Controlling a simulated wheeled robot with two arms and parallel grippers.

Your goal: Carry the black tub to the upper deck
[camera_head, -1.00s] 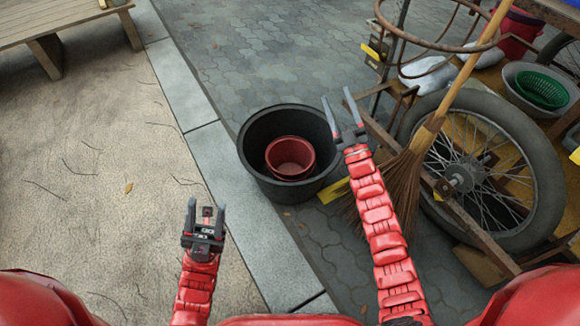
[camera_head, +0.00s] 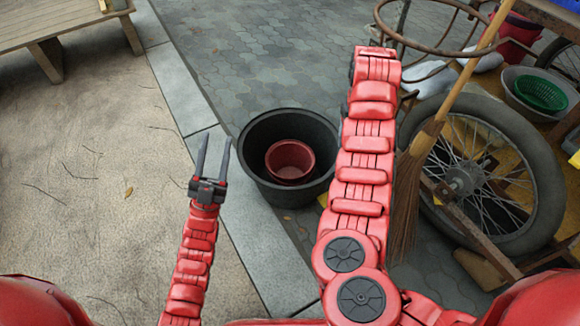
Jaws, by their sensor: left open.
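My right arm (camera_head: 362,170) reaches up past the tub's right side and covers part of the view there. The cart at the right has a wooden upper board (camera_head: 548,12), cut by the frame edge; I cannot tell if this is the upper deck.
The cart's big spoked wheel (camera_head: 535,165) and a straw broom (camera_head: 407,200) stand right of my right arm. A rusty ring (camera_head: 385,32) juts out above. A grey basin with a green basket (camera_head: 540,91) rests on the cart. Sandy ground (camera_head: 90,180) at left is open.

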